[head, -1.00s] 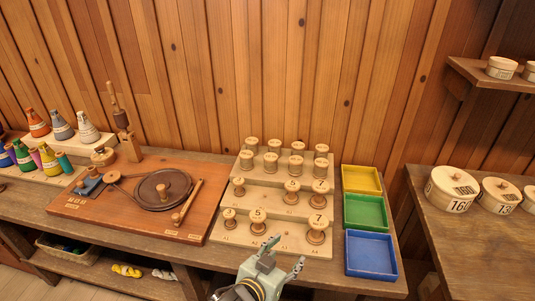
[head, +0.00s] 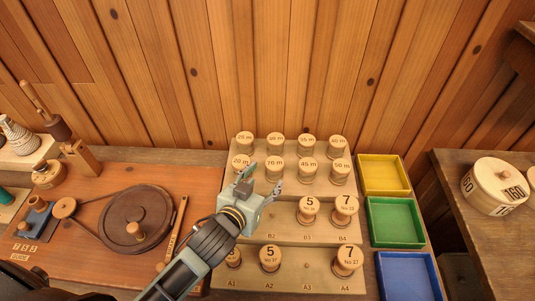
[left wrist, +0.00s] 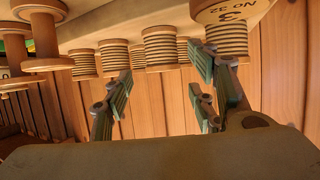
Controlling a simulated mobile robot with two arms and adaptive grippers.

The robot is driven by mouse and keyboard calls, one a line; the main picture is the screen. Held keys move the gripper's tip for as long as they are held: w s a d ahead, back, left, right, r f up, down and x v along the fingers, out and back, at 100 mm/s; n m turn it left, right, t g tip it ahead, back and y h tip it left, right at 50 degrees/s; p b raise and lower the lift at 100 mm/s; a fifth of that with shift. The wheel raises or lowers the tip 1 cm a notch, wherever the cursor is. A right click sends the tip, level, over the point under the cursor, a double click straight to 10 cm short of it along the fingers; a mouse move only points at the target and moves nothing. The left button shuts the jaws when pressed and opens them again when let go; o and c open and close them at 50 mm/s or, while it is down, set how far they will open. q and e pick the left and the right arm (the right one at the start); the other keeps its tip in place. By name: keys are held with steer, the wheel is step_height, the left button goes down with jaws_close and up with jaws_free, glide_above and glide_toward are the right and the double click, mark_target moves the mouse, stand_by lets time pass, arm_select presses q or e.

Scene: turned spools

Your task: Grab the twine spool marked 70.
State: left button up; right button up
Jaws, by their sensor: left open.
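The twine spool marked 70 (head: 275,168) stands upright on the upper part of the stepped rack, second from left in its row, between the spools marked 20 (head: 241,162) and 45 (head: 308,170). My left gripper (head: 263,180) is open and empty, just in front of the 70 spool, its fingers spread over the rack. I cannot tell whether it touches anything. In the left wrist view several twine-wound spools (left wrist: 160,48) show beyond the open fingers; their tops are not readable, so I cannot tell which is 70. My right gripper is not in view.
Wooden spools marked 5 (head: 308,209) and 7 (head: 344,209) stand on the middle step, with others below. Yellow (head: 382,174), green (head: 395,222) and blue (head: 407,277) trays lie right of the rack. A board with a wheel (head: 136,219) lies left.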

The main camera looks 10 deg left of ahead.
mark_target(271, 172)
arm_select(q)
steer(key=shift+w+f, duration=0.2)
steer(key=shift+w, duration=0.5)
steer(key=shift+w+d+f+p, duration=0.15)
steer(key=shift+w+d+p, duration=0.2)
steer(key=shift+w, duration=0.25)
steer(key=x, duration=0.3)
steer(key=p+x, duration=0.1)
steer(key=shift+w+a+f, duration=0.1)
steer(key=shift+w+a, duration=0.1)
steer(key=shift+a, duration=0.1)
steer(key=shift+w+d+f, duration=0.1)
steer(key=shift+w+f, duration=0.1)
steer(key=shift+w, duration=0.05)
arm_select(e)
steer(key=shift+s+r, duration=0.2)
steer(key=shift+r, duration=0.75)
arm_select(q)
steer(key=c, duration=1)
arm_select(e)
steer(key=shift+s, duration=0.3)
